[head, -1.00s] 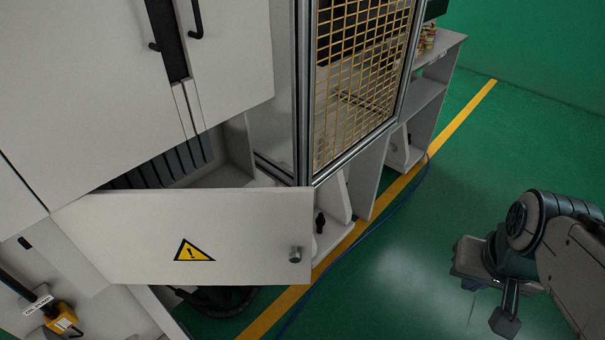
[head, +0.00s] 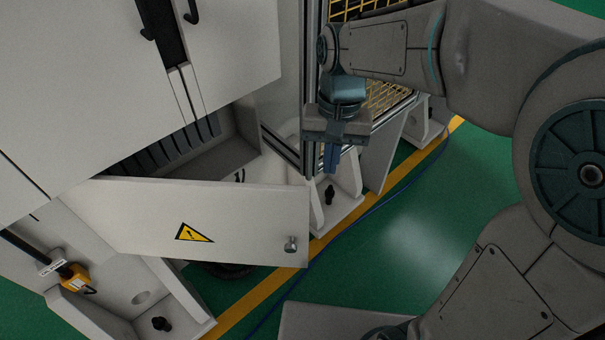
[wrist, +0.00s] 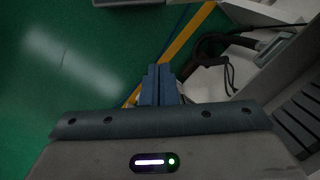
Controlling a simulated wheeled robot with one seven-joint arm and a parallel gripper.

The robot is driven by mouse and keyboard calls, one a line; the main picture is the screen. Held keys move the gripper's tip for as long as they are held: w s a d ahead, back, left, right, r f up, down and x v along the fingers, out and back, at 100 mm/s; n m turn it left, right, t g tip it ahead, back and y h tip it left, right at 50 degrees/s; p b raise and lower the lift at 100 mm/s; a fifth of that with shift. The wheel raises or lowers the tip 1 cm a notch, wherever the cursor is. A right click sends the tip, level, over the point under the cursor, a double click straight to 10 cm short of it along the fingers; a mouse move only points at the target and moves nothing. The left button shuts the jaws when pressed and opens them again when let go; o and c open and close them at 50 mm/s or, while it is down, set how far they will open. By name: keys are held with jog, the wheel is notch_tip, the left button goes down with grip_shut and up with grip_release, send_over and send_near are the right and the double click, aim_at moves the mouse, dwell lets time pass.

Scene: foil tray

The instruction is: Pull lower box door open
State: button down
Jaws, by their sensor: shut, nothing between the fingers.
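The lower box door (head: 140,215) is a white panel with a yellow warning triangle (head: 194,233), and it stands swung open at an angle from the cabinet. Its round metal knob (head: 291,244) is near the free right edge. My gripper (head: 331,160) is up and to the right of the knob, apart from the door, in front of the metal frame post. Its blue fingers point down, are together and hold nothing. The wrist view also shows the shut fingers (wrist: 159,84). The knob cannot be made out in the wrist view.
The white cabinet (head: 120,80) stands above the door, and its dark lower opening shows behind it. A yellow mesh cage (head: 388,95) is behind my gripper. A yellow-and-black device (head: 75,278) hangs at lower left. Green floor (head: 410,240) with a blue cable lies at right.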

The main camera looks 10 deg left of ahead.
aim_at(299, 213)
jog(key=a+g, duration=0.1)
jog(key=a, duration=0.5)
jog(key=shift+h, duration=0.3)
jog(key=s+f, duration=0.2)
jog(key=f, duration=0.1)
jog(key=s+f+p, duration=0.1)
jog(key=s+f, duration=0.1)
jog(key=f, duration=0.1)
jog(key=s+f+p, duration=0.1)
jog(key=s+f, duration=0.1)
jog(key=f, duration=0.1)
jog(key=shift+s+d+f, duration=0.1)
jog(key=shift+d+f, duration=0.1)
jog(key=shift+d, duration=0.15)
